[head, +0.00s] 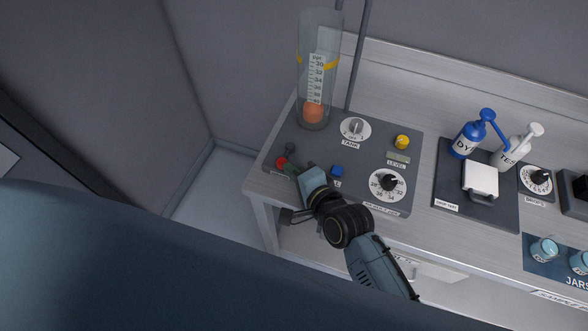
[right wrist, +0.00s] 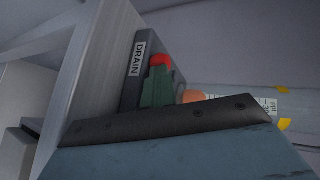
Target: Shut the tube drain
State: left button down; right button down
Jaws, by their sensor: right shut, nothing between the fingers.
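The clear tube (head: 316,62) stands upright at the back left of the dark panel, with a printed scale, a yellow band and an orange float (head: 313,112) low inside. The red drain handle (head: 281,162) is at the panel's left edge, in front of the tube. In the right wrist view the red handle (right wrist: 160,60) shows beside the DRAIN label (right wrist: 136,58). My right gripper (head: 291,170) is shut and empty, its green fingertips right at the red handle; I cannot tell whether they touch. The handle is partly hidden behind the fingers. My left gripper is not in view.
The panel also holds a TANK knob (head: 355,129), a yellow button (head: 402,142), a blue button (head: 337,171) and a numbered dial (head: 389,184). Blue and white bottles (head: 468,139) stand farther right. The bench's left edge is close to the drain; open floor lies beyond.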

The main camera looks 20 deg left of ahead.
jog(key=shift+w+d, duration=0.5)
jog(key=shift+d, duration=0.1)
jog(key=shift+s+d+r+p, duration=0.25)
jog(key=shift+p, duration=0.3)
jog(key=p+v, duration=0.5)
jog(key=v, duration=0.3)
jog(key=shift+a+r, duration=0.1)
jog(key=shift+s+d+r, duration=0.1)
jog(key=shift+s+d, duration=0.25)
jog(key=shift+d, duration=0.05)
